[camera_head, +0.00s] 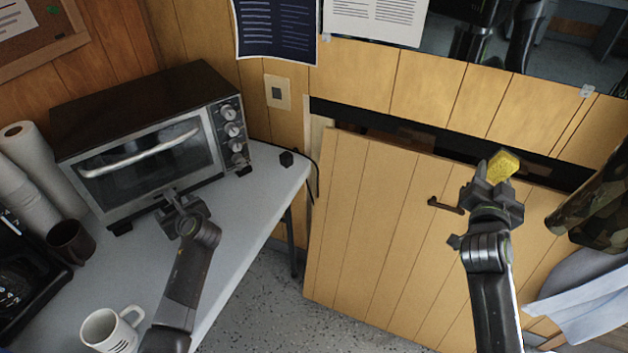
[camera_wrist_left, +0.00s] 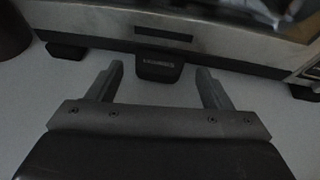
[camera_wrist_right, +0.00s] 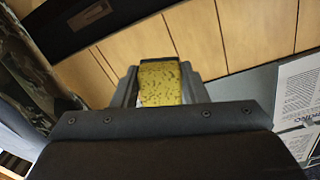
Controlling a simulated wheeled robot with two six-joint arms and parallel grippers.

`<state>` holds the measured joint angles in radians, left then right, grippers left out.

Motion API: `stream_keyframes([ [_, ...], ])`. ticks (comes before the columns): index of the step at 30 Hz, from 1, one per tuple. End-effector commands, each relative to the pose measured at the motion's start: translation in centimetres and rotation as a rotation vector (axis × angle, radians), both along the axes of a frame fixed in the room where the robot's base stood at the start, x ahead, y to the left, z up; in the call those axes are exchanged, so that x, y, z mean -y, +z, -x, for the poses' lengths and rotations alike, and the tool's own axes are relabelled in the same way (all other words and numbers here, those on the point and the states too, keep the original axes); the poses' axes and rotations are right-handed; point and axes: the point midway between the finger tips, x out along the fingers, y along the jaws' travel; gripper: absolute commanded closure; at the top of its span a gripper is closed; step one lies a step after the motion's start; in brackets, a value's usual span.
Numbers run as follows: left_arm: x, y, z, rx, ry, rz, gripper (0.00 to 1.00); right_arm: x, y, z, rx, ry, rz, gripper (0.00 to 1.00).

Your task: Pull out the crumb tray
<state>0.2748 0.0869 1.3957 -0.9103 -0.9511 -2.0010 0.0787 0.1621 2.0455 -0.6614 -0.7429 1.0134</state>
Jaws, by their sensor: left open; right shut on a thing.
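The toaster oven (camera_head: 145,95) stands on the grey table, its glass door closed. The crumb tray shows only as a dark tab (camera_wrist_left: 159,67) under the oven's front edge in the left wrist view; the rest is hidden inside. My left gripper (camera_head: 176,203) is open in front of the oven. In the left wrist view its fingers (camera_wrist_left: 160,82) lie low over the table on either side of the tab, with gaps at both sides. My right gripper (camera_head: 493,180) is shut on a yellow sponge (camera_head: 504,164), speckled dark in the right wrist view (camera_wrist_right: 160,82), raised away from the oven.
A white mug (camera_head: 102,331) stands near the table's front. A dark brown mug (camera_head: 71,241), paper rolls (camera_head: 22,150) and a black appliance (camera_head: 25,275) are at the left. A small black block (camera_head: 286,159) lies right of the oven. The table right of my left arm is clear.

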Motion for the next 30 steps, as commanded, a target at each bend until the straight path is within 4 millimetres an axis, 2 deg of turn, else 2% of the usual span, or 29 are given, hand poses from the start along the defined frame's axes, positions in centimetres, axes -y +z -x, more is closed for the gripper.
stream_keyframes([
  [13,-0.62,-0.32,-0.57,0.0,0.0,0.0,0.28,0.0,-0.1,0.0,0.0,0.0,0.0,0.79],
  [27,-0.62,-0.33,-0.54,0.0,0.001,0.0,0.88,0.0,-0.1,0.0,0.0,0.0,0.0,0.79],
  [30,-0.6,-0.28,-0.52,-0.001,0.001,0.0,0.88,0.0,0.01,0.0,0.0,0.0,0.0,0.79],
])
